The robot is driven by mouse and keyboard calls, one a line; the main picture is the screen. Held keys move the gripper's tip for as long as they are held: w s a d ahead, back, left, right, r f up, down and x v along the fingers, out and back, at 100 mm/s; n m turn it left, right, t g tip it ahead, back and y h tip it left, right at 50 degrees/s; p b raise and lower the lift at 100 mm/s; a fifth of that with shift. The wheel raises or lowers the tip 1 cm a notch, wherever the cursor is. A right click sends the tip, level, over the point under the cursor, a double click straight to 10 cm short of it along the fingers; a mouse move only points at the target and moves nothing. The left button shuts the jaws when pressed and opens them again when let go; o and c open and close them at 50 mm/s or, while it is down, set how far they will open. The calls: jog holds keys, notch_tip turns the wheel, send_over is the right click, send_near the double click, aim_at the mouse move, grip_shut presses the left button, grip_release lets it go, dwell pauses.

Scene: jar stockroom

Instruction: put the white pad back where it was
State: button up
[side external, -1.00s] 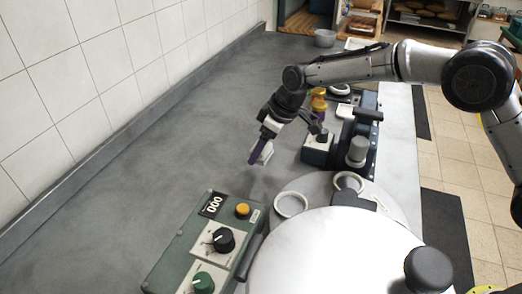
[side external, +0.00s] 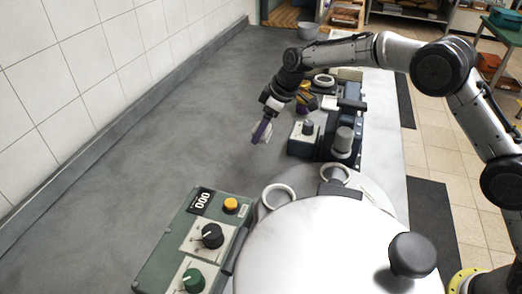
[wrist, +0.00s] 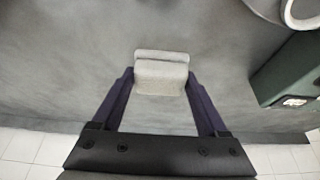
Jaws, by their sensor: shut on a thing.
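The white pad (wrist: 161,76) is a small pale block with a raised strip along one edge. In the wrist view it sits between the two purple fingertips of my gripper (wrist: 160,84), which is shut on it. In the side external view my gripper (side external: 262,131) hangs over the grey counter, left of the dark machine, and the pad (side external: 259,134) shows partly behind the purple fingers. The pad appears to be held above the counter; the exact height is hard to tell.
A green control box (side external: 193,238) with knobs stands at the front. A large white round lid (side external: 330,250) with a black knob is beside it. A dark machine (side external: 322,146) stands right of my gripper. A grey bowl (side external: 308,31) is at the back. The counter's left side (side external: 150,120) is clear.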

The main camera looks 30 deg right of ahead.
aim_at(257, 155)
jog(key=shift+f, duration=3.35)
jog(key=shift+f, duration=0.1)
jog(key=o, duration=1.1)
jog(key=v, duration=1.2)
